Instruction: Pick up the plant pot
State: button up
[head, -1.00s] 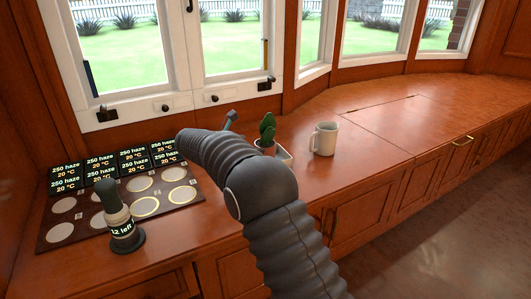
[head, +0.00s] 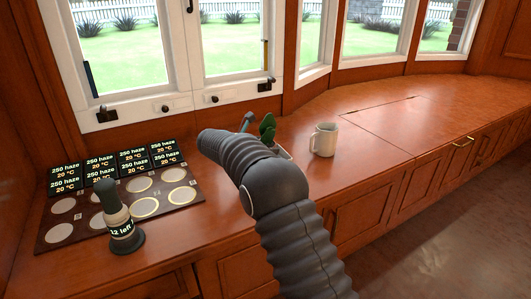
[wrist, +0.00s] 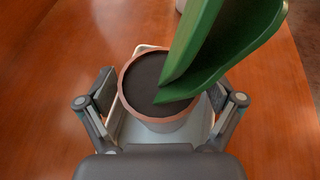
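The plant pot (wrist: 132,98) is a round terracotta-rimmed pot with dark soil and thick green leaves (wrist: 205,50). It stands on a pale tray (wrist: 201,117) in the wrist view. My gripper (wrist: 163,93) is open, with one finger on each side of the pot and a visible gap on both sides. In the head view only the green leaves (head: 267,127) show above my arm. The pot's body is hidden there, and one gray finger of my gripper (head: 247,121) shows beside the leaves.
A white mug (head: 324,140) stands on the wooden counter (head: 350,185) just right of the plant. At left are a dark mat with pale discs (head: 120,205), small black displays (head: 115,165) and a dark-handled stamp-like object (head: 120,220). The counter to the right is clear.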

jog(key=c, duration=1.2)
jog(key=shift+r, duration=0.1)
